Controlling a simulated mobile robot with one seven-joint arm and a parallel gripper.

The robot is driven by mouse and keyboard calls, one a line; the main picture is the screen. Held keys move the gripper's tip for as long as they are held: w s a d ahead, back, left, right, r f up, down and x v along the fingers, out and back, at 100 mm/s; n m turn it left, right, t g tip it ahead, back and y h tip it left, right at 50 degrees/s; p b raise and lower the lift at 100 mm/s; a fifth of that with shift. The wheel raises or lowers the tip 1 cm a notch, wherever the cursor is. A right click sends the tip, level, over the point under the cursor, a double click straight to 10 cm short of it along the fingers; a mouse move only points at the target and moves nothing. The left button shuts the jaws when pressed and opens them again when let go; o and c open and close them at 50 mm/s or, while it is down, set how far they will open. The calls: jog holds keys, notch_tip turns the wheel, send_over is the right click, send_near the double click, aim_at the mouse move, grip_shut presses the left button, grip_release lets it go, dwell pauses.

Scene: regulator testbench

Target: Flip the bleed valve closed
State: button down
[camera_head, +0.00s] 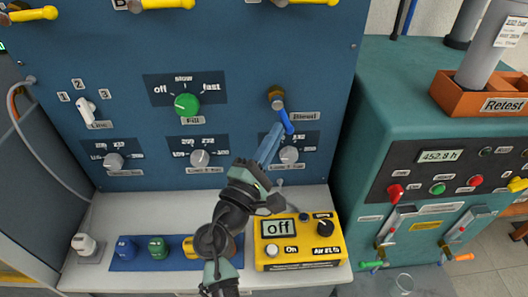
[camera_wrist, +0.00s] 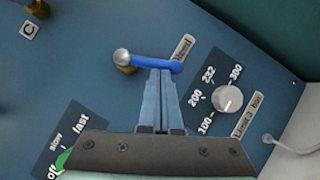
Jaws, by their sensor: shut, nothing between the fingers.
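The bleed valve has a brass body (camera_head: 276,97) on the blue panel and a blue lever (camera_head: 285,121) that hangs down and slightly right, left of its label. In the wrist view the lever (camera_wrist: 150,62) runs from a round metal hub (camera_wrist: 122,56) to the right. My gripper (camera_head: 277,130) is shut and empty, with its fingertips at the lever's left side near the lower end. The wrist view shows the fingertips (camera_wrist: 161,74) right at the lever's edge. I cannot tell whether they touch it.
A green fill knob (camera_head: 187,104) is left of the valve. Grey limit knobs (camera_head: 289,155) sit below on the panel. A yellow box (camera_head: 300,241) reading "off" stands on the white bench below. A teal cabinet (camera_head: 385,90) is at the right. Yellow levers (camera_head: 165,4) are above.

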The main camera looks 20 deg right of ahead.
jog(key=n+t+b, duration=0.1)
jog(key=n+b, duration=0.1)
jog(key=d+n+t+b, duration=0.1)
jog(key=n+b, duration=0.1)
jog(key=d+n+t+b, duration=0.1)
jog(key=n+b, duration=0.1)
jog(key=shift+s+d+f+t+y+b, duration=0.25)
jog(key=shift+s+f+t+y+b, duration=0.05)
jog(key=shift+y, duration=0.1)
jog(key=shift+s+d+r+n+t+y+b, duration=0.15)
jog(key=shift+d+r+n+t+y+b, duration=0.45)
jog(key=shift+n, duration=0.4)
jog(key=shift+s+d+r+n+t+y+b, duration=0.15)
jog(key=shift+d+r+n+t+y+b, duration=0.3)
jog(key=shift+n+b, duration=0.45)
jog(key=shift+s+d+r+n+t+y+b, duration=0.15)
jog(key=shift+d+r+n+t+y+b, duration=0.3)
jog(key=shift+n, duration=0.65)
jog(key=shift+d+r, duration=0.1)
jog(key=shift+r, duration=0.15)
jog(key=s+a+f+b, duration=0.2)
jog(key=s+f+b, duration=0.6)
jog(key=f, duration=0.1)
jog(key=shift+s+a+f, duration=0.3)
jog(key=shift+s, duration=0.05)
